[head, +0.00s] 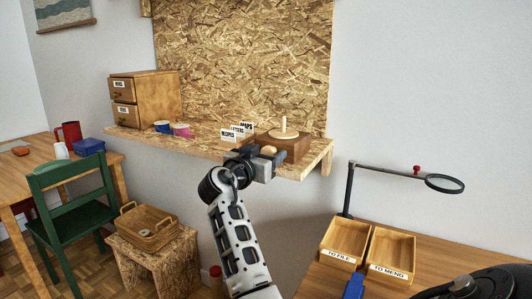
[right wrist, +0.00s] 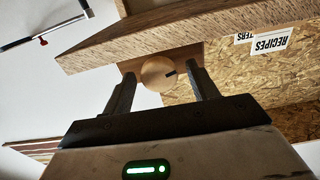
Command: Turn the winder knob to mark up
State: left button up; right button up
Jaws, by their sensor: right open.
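The winder is a brown wooden box (head: 296,146) at the right end of the wall shelf, with a pale disc and upright peg on top. Its round pale knob (head: 268,150) is on the front face; in the right wrist view the knob (right wrist: 156,73) has a short dark mark on the picture's right side. My right gripper (head: 266,158) is at the box front. In the right wrist view its open fingers (right wrist: 161,84) stand on either side of the knob, with gaps visible; contact is not seen.
The OSB shelf (head: 212,147) also carries label cards (head: 236,131), small cups (head: 172,129) and a drawer box (head: 146,98). A desk at lower right has two trays (head: 346,242) and a magnifier arm (head: 397,170). A green chair (head: 75,205) stands left.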

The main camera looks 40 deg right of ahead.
jog(key=c, duration=1)
jog(key=shift+n, duration=0.4)
jog(key=n, duration=0.3)
jog(key=shift+w+n+p, duration=0.1)
jog(key=shift+n+p, duration=0.45)
jog(key=shift+n, duration=0.95)
jog(key=shift+f, duration=0.1)
jog(key=o, duration=1)
jog(key=shift+a, duration=0.1)
